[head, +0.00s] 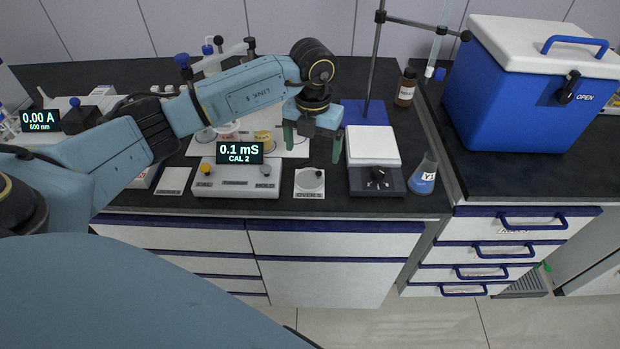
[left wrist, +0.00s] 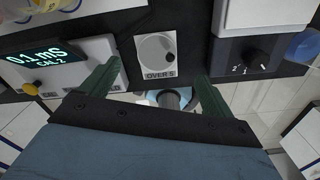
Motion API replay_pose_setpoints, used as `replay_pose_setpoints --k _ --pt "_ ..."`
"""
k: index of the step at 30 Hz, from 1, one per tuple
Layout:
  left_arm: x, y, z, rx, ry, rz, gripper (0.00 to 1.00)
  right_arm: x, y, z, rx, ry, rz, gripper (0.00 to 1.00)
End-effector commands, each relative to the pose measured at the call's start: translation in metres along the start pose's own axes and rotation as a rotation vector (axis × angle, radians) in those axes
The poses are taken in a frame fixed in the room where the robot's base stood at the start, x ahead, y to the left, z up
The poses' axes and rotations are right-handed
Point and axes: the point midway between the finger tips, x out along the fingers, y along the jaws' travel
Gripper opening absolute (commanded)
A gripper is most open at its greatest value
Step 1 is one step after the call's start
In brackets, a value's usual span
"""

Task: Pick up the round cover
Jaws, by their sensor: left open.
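The round cover (head: 310,180) is a pale disc with a small dark knob. It lies on a white card (head: 309,190) with partly readable lettering, "OVER S", near the front edge of the bench. It also shows in the left wrist view (left wrist: 155,49), near the top middle. My left gripper (head: 312,150) points down above and slightly behind the card, its two green fingers spread wide. In the left wrist view the gripper (left wrist: 154,80) has its fingers on either side of the cover's position, apart from it and holding nothing. My right gripper is out of view.
A meter reading 0.1 mS (head: 237,187) stands left of the card. A hotplate-like device (head: 376,182) stands right of it, with a conical flask (head: 424,174) beyond. A brown bottle (head: 405,90) and a blue cool box (head: 520,105) are farther right.

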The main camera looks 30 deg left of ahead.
Motion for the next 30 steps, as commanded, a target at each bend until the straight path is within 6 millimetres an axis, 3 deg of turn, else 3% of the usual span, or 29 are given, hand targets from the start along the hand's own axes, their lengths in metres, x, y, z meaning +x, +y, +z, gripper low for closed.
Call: replay_pose_setpoints --k 3,11,19,26,30 --pt "0.016 0.000 0.000 -0.001 0.002 -0.001 0.88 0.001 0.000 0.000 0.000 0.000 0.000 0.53" --pt "0.032 0.001 -0.001 0.001 0.002 -0.002 0.88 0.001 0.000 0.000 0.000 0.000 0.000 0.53" --pt "0.070 0.003 -0.001 0.001 0.002 -0.003 0.88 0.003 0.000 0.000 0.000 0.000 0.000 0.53" --pt "0.074 0.003 0.000 0.001 -0.001 -0.003 0.88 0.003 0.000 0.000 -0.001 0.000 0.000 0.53" --pt "0.074 0.003 0.000 0.001 -0.001 -0.003 0.73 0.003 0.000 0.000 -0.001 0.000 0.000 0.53"
